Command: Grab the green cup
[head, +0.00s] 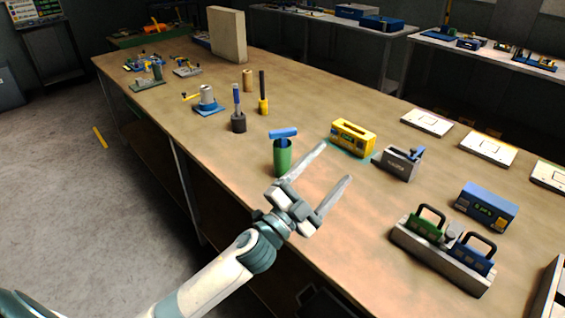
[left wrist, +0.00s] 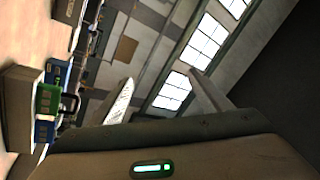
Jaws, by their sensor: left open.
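A green cup (head: 283,158) stands upright on the wooden bench (head: 230,137) in the head view. A blue T-shaped handle shows at its top, and it appears to stand in the cup. My left gripper (head: 335,163) is open and empty, just right of and nearer than the cup, with its fingers pointing up and right. The cup is not between the fingers. The left wrist view shows the two fingers (left wrist: 160,92) spread apart and no green cup. My right gripper does not show.
A yellow box (head: 353,137) and a grey block tool (head: 400,163) stand right of the cup. A tray (head: 440,262) with green and blue handled blocks is at the front right. Bare bench lies around the fingers.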

